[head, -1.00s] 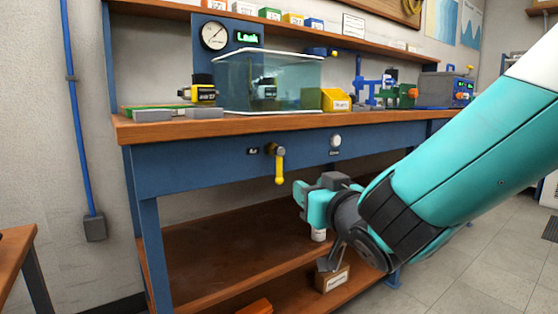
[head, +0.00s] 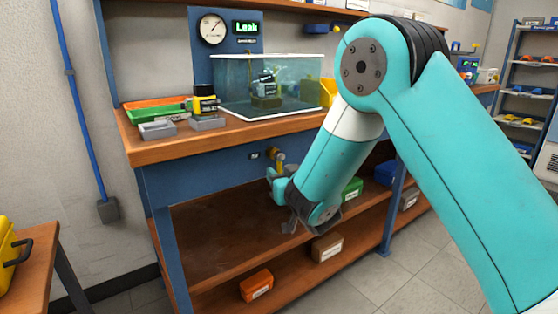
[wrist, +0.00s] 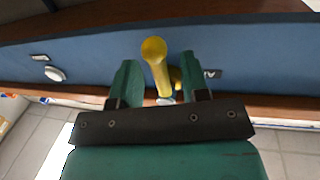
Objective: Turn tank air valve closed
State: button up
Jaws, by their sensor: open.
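The tank air valve (head: 277,156) is a brass fitting with a yellow handle on the blue front rail of the bench. In the wrist view the yellow handle (wrist: 155,53) lies between the two green fingers of my gripper (wrist: 158,60), with gaps on both sides. The fingers are open and not closed on it. The glass water tank (head: 270,83) stands on the bench above, with a dark device inside.
A pressure gauge (head: 212,29) and a green "Leak" display (head: 247,28) are behind the tank. The lower shelf holds an orange box (head: 256,285) and a brown box (head: 327,247). Floor (head: 418,262) is clear at right.

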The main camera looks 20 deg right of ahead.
jog(key=shift+w+a, duration=0.1)
jog(key=shift+w, duration=0.45)
grip_shut()
